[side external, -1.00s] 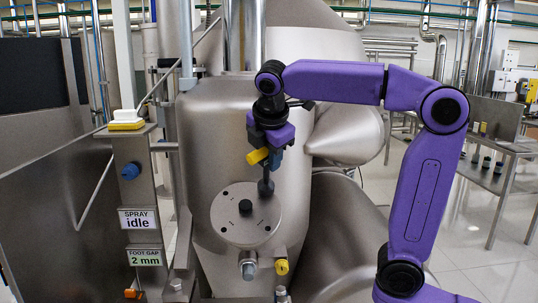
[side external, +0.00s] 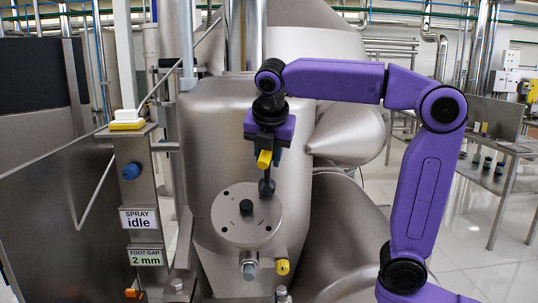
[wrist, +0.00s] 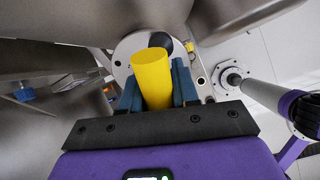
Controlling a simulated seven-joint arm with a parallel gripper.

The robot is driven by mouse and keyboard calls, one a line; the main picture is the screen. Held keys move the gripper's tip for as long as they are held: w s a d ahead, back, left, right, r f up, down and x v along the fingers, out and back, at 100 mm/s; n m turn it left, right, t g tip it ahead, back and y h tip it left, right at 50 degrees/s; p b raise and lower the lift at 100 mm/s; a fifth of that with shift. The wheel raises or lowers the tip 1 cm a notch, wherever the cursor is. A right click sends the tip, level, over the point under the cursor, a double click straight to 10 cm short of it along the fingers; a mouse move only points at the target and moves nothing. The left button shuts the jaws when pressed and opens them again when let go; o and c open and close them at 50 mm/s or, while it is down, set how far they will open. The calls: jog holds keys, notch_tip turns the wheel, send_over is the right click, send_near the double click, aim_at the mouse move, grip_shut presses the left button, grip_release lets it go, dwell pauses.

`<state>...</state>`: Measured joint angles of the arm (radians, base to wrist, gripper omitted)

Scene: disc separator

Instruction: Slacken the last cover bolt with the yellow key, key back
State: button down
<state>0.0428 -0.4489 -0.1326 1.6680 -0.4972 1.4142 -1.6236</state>
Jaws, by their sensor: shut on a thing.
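The yellow key (side external: 264,159) has a thick yellow handle and a dark shank with a rounded dark end. My gripper (side external: 270,153) is shut on it. In the wrist view the yellow handle (wrist: 152,78) sits between the two blue-grey fingers of my gripper (wrist: 157,90). The key's dark end (side external: 267,187) is at the upper right edge of the round steel cover (side external: 240,228) and hides what lies behind it. I cannot tell whether it is seated on a bolt. Small dark marks show elsewhere around the cover, and a dark knob (side external: 246,207) is at its middle.
Below the cover are a steel fitting (side external: 249,270) and a yellow-capped knob (side external: 282,267). A post (side external: 140,190) at left carries signs reading "SPRAY idle" and "FOOT GAP 2 mm". A bench (side external: 490,170) stands at far right. A cone-shaped housing (side external: 345,135) bulges out right of my gripper.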

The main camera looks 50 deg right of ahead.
jog(key=shift+f, duration=0.1)
jog(key=n, duration=0.6)
jog(key=shift+w+a+n, duration=0.1)
jog(key=shift+n, duration=0.3)
jog(key=n, duration=0.7)
jog(key=shift+a, duration=0.15)
jog(key=shift+r, duration=0.2)
